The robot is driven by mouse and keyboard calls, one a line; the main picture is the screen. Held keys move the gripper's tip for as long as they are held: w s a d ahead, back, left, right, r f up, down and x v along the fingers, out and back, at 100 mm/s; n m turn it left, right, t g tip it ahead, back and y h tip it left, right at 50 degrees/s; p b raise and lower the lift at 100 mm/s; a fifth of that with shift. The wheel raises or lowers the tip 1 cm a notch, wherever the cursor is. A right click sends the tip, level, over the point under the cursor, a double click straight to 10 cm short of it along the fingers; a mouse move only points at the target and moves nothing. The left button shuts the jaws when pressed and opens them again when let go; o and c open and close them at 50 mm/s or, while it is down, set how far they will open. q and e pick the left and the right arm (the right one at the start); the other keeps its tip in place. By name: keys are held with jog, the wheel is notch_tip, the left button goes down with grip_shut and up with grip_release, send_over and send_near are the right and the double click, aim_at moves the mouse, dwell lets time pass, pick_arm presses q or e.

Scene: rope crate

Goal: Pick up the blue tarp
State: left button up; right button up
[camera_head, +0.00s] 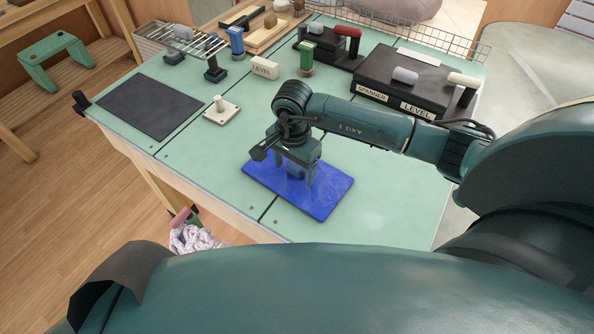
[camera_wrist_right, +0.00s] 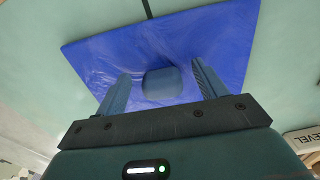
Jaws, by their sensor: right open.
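The blue tarp (camera_head: 328,195) lies flat as a folded rectangle on the green tabletop (camera_head: 385,215), near its front edge. It fills the upper middle of the right wrist view (camera_wrist_right: 200,40). A rounded blue block (camera_wrist_right: 162,83), like a grip on the tarp, shows between my right fingers in that view. My right gripper (camera_head: 297,177) points down over the tarp. Its fingers are apart on either side of the block, with gaps showing; the right gripper also shows in the wrist view (camera_wrist_right: 161,88). Whether the fingertips touch the tarp I cannot tell. My left gripper is out of view.
A dark mat (camera_head: 150,106) lies on the table's left. A black case (camera_head: 400,75) with labels sits at back right. A pale rope bundle (camera_head: 193,239) shows below the front edge.

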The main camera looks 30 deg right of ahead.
jog(key=shift+c, duration=0.5)
jog(key=c, duration=1.2)
